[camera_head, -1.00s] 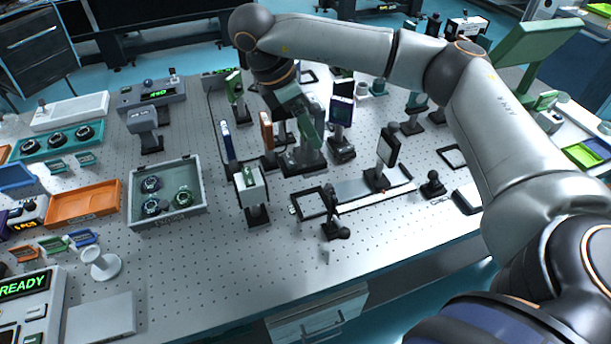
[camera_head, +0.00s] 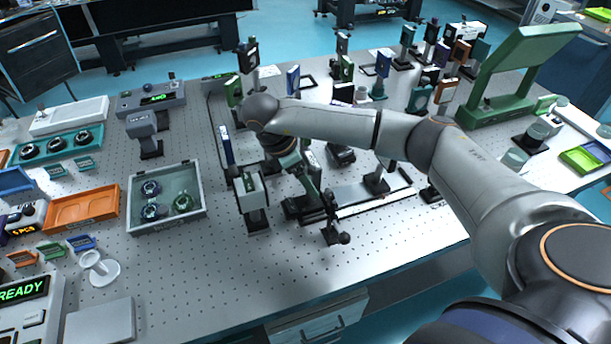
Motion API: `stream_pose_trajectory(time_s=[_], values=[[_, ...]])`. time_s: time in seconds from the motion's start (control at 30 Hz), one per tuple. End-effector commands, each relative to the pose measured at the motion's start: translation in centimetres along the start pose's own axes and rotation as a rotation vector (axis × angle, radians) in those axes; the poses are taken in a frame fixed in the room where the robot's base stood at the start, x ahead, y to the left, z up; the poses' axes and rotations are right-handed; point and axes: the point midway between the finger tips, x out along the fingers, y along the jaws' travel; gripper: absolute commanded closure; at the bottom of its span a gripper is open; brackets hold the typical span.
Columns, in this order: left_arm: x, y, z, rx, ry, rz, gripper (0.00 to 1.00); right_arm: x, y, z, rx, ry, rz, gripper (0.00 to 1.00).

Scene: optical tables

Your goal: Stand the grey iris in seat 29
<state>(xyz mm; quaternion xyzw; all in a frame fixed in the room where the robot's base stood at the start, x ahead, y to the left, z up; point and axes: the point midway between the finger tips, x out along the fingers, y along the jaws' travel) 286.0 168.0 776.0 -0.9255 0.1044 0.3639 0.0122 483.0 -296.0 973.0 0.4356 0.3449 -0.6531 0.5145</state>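My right gripper (camera_head: 318,192) points down from the arm that comes in from the right. It is beside a small dark mount on a post (camera_head: 331,214) near the front of the perforated table (camera_head: 255,285). I cannot tell whether the fingers touch the mount, or whether they are open. I cannot tell which thing is the grey iris. No seat number 29 is readable. My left gripper is not in view.
Several posted mounts crowd the table behind my arm, and a large green frame (camera_head: 520,62) stands at right. An orange tray (camera_head: 82,208) lies at left. The front middle table is clear.

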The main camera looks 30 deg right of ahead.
Motion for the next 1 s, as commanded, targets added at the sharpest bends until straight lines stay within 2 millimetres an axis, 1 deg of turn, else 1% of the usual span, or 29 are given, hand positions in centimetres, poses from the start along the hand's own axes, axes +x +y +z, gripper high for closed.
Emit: stream_pose_trajectory(time_s=[0.23,0.27,0.4,0.43,0.67,0.77,0.87,0.97,1.0], values=[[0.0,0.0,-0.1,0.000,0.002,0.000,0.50,0.1,0.1,0.0,0.002,0.000,0.003,1.00],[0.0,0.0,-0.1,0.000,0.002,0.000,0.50,0.2,0.0,-0.1,0.001,0.000,0.001,0.18],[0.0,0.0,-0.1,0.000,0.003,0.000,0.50,0.2,0.0,-0.1,0.001,0.000,0.001,0.02],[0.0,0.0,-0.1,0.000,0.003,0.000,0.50,0.2,0.0,-0.1,0.001,0.000,0.001,0.00],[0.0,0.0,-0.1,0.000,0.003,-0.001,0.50,0.1,0.0,0.0,0.001,0.000,0.001,0.00],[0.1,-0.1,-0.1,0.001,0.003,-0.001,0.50,-0.4,0.1,-0.1,0.001,0.002,0.003,0.00],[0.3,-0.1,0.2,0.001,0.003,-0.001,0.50,-1.6,0.1,-0.1,0.000,0.003,0.004,0.00],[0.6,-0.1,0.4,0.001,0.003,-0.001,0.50,-3.7,0.2,-0.2,0.001,0.003,0.007,0.00],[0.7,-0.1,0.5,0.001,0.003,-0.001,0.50,-4.7,0.2,-0.2,0.001,0.003,0.007,0.00]])
